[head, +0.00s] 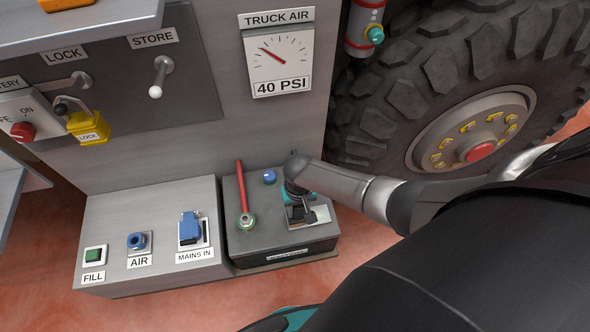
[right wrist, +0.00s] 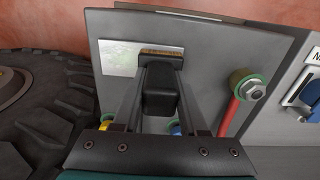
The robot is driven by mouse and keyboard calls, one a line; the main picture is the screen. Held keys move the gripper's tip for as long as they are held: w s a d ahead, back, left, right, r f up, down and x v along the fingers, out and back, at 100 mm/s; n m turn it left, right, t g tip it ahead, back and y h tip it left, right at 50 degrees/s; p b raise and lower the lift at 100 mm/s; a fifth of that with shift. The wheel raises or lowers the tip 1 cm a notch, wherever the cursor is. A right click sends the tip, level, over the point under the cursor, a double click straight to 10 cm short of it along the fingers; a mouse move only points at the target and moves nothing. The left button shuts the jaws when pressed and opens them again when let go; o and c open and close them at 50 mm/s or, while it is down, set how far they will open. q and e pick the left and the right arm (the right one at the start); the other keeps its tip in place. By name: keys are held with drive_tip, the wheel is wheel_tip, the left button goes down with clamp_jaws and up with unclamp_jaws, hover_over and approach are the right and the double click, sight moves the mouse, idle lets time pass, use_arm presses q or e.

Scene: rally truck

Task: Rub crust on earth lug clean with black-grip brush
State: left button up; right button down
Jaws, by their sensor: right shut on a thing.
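My right gripper (head: 299,208) reaches down over the dark battery box (head: 262,238). In the right wrist view its fingers are shut on the black-grip brush (right wrist: 160,90). The brush's brownish bristle end (right wrist: 161,53) is at the edge of a pale metal plate, which looks like the earth lug (right wrist: 118,58); I cannot tell whether they touch. Faint greenish crust shows on the plate. The plate also shows in the head view (head: 321,214), partly hidden by the gripper. My left gripper is not in view.
A red cable (head: 241,187) ends at a bolted terminal with a green ring (head: 247,221) on the same box. A blue cap (head: 269,177) is behind. Left is the socket panel with the blue mains inlet (head: 190,227). A large tyre (head: 400,100) stands right.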

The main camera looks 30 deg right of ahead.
drive_tip(key=shift+a, duration=0.15)
drive_tip(key=shift+w+a, duration=0.25)
drive_tip(key=shift+a, duration=0.55)
drive_tip(key=shift+d, duration=0.2)
drive_tip(key=shift+s+d+f, duration=0.1)
drive_tip(key=shift+s+d, duration=0.25)
drive_tip(key=shift+d, duration=0.45)
drive_tip(key=shift+a, duration=0.1)
drive_tip(key=shift+w+a+p, duration=0.2)
drive_tip(key=shift+a+p, duration=0.1)
drive_tip(key=shift+a, duration=0.55)
